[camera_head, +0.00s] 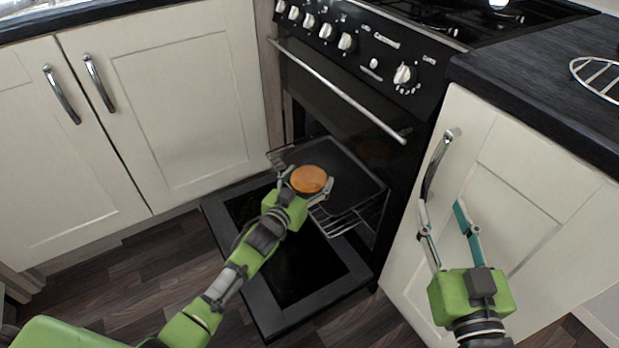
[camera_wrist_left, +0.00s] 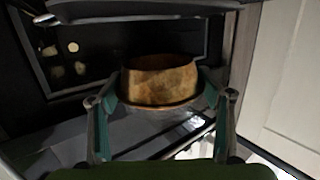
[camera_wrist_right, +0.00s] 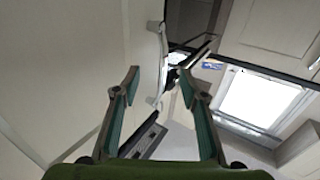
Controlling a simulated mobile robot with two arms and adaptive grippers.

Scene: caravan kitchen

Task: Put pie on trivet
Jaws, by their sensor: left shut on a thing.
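The pie (camera_head: 308,179) is round with a golden-orange top. It is at the oven's mouth, and in the left wrist view its browned side (camera_wrist_left: 160,81) shows between my left fingers. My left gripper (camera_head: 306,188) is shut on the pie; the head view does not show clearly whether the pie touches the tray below. The trivet (camera_head: 600,78) is a round metal wire rack on the dark worktop at the right edge, partly cut off. My right gripper (camera_head: 441,218) is open and empty in front of the cream cupboard door right of the oven.
The oven door (camera_head: 262,300) is folded down, and a dark tray (camera_head: 345,170) on a wire rack sticks out of the oven. The oven's handle bar (camera_head: 340,92) runs above. A cupboard handle (camera_head: 437,165) is close to my right gripper. The worktop (camera_head: 540,85) left of the trivet is clear.

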